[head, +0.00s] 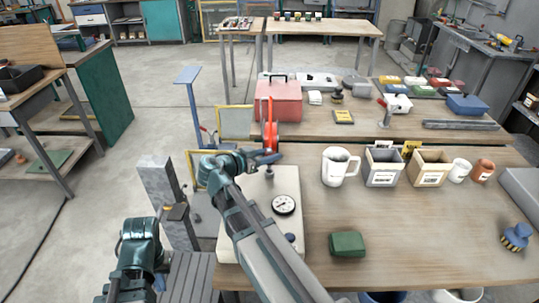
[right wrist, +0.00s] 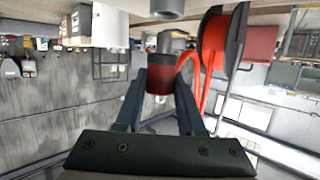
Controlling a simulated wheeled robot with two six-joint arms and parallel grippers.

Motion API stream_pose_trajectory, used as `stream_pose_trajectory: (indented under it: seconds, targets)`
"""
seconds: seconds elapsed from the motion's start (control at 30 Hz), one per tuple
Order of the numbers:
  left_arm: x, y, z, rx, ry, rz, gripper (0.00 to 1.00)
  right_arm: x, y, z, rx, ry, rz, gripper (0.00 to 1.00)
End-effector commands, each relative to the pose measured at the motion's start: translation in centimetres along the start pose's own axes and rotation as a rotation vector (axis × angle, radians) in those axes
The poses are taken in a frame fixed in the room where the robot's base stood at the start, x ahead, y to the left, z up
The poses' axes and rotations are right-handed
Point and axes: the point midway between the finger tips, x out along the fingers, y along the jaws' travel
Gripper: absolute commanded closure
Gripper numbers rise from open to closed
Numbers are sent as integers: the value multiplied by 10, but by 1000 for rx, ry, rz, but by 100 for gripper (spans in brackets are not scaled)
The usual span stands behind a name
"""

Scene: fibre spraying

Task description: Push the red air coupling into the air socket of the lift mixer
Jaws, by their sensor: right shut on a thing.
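The dark red air coupling (right wrist: 158,84) with its grey end (right wrist: 163,43) is between the fingers of my right gripper (right wrist: 160,88), which is shut on it. A red hose (right wrist: 190,68) runs beside it. A grey cylinder (right wrist: 168,7), apparently the air socket, is at the top edge of the right wrist view. A gap shows between it and the coupling's grey end. In the head view my right gripper (head: 268,158) is over the far part of the cream lift mixer (head: 262,187) with a round gauge. My left gripper (head: 177,212) is left of the mixer; its jaws are unclear.
A red hose reel (head: 270,128) stands just beyond the right gripper. A white jug (head: 338,167), labelled bins (head: 384,167) and a green block (head: 347,243) are on the workbench (head: 400,225) to the right. The bench front is mostly clear. A grey post (head: 158,185) stands left.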

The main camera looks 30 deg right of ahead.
Motion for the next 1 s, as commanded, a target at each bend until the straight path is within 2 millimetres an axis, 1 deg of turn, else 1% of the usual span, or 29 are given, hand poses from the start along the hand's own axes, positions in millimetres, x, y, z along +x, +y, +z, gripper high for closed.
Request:
stream_pose_trajectory:
  seconds: [0.03, 0.2, 0.3, 0.4, 1.0]
  targets:
    - [-16, -2, 1, 0, 0, 0, 100, -5, 0, -16, 0, 0, 0, 100]
    - [-43, -4, 2, 0, 0, 0, 100, -13, 0, -42, 0, 0, 0, 100]
    - [-55, -5, 3, 0, 0, 0, 100, -16, 0, -53, 0, 0, 0, 100]
    - [-62, -6, 4, 0, 0, 0, 100, -18, 0, -60, 0, 0, 0, 100]
    - [-63, -6, 4, 0, 0, 0, 100, -19, 0, -60, 0, 0, 0, 100]
